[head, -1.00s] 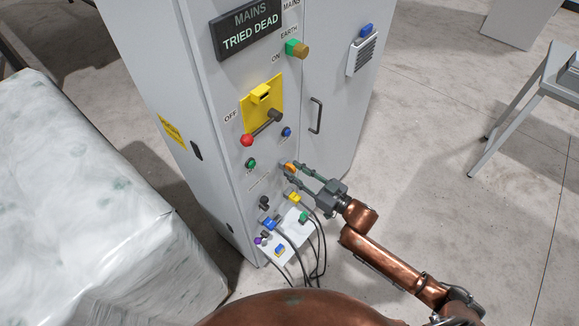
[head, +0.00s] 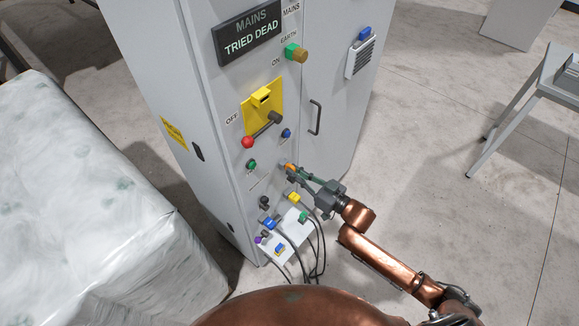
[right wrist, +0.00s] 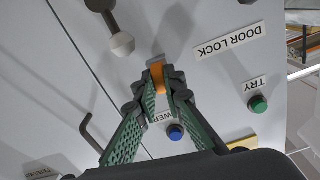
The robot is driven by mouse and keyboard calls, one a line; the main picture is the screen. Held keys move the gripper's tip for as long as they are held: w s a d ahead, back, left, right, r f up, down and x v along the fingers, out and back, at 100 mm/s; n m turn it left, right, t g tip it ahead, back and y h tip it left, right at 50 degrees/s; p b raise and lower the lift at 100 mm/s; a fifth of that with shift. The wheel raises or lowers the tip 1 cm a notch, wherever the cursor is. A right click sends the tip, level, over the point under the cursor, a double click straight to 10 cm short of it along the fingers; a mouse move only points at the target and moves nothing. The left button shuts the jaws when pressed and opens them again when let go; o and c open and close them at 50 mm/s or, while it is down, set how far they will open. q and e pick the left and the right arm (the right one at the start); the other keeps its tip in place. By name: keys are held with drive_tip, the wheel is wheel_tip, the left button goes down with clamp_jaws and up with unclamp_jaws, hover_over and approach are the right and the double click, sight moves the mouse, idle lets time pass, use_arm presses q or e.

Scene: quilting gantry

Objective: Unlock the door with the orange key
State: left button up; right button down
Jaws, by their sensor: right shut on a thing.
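In the right wrist view the orange key (right wrist: 158,77) stands upright between the fingertips, close to the "DOOR LOCK" label (right wrist: 227,40). My right gripper (head: 293,170) is shut on it; its green fingers also show in the right wrist view (right wrist: 160,82). The fingertips hide the key's lower end, so I cannot tell how it sits in the panel. The cabinet door (head: 335,70) with its dark handle (head: 316,117) looks closed. My left gripper is not in view.
Coloured plugs with black cables (head: 318,250) hang below.

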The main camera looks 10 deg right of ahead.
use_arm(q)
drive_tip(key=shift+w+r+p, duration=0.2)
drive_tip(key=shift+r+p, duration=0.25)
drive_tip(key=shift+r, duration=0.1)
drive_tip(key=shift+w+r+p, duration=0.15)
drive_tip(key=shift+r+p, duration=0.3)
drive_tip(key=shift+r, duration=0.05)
use_arm(e)
drive_tip(key=shift+m, duration=1.1)
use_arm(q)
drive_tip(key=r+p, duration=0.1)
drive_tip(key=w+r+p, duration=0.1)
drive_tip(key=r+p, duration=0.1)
use_arm(e)
drive_tip(key=m, duration=0.3)
drive_tip(key=shift+m, duration=0.4)
